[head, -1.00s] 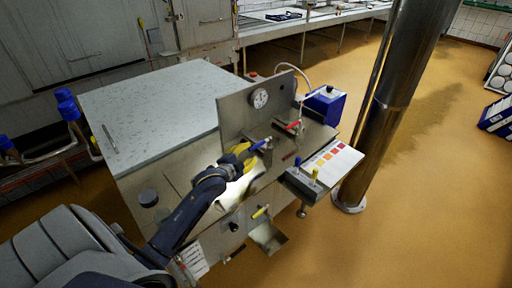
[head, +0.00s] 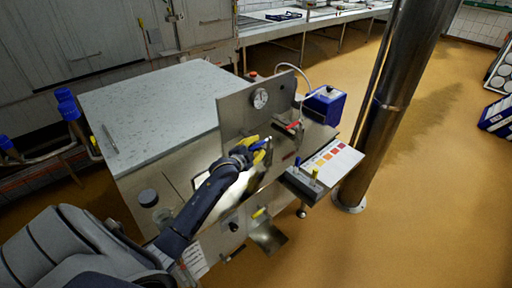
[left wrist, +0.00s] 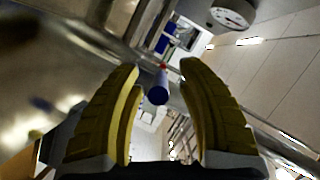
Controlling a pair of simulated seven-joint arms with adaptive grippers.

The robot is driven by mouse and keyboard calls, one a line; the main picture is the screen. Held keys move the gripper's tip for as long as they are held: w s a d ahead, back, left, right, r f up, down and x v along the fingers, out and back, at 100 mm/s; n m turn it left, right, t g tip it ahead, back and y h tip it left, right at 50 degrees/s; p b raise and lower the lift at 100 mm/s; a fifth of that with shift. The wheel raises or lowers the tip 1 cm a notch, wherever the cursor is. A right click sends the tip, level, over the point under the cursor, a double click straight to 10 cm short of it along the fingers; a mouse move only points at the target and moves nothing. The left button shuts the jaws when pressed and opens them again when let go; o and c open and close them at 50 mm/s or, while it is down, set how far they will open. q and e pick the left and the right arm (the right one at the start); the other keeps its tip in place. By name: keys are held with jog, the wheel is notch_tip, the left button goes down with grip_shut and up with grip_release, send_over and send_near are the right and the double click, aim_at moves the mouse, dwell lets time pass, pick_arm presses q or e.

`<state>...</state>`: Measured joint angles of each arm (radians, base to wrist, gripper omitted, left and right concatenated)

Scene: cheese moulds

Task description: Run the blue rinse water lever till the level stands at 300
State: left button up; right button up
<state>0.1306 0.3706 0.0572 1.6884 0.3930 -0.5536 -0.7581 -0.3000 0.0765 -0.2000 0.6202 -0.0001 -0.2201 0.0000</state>
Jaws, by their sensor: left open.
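The blue lever (head: 258,145) sticks out from the steel panel (head: 236,122) of the machine, below a round dial. My left gripper (head: 262,148), with yellow fingers, is at this lever and partly hides it. In the left wrist view the round end of the blue lever (left wrist: 158,93) shows between the two spread fingers (left wrist: 160,100), with gaps on both sides. The gripper is open. No water level or figure 300 can be made out. My right gripper is not in view.
A red lever (head: 292,125) sits just right of the blue one. The dial (head: 260,98) is above; its reading is too small to tell.

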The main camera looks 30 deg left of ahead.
pick_arm(q)
grip_shut()
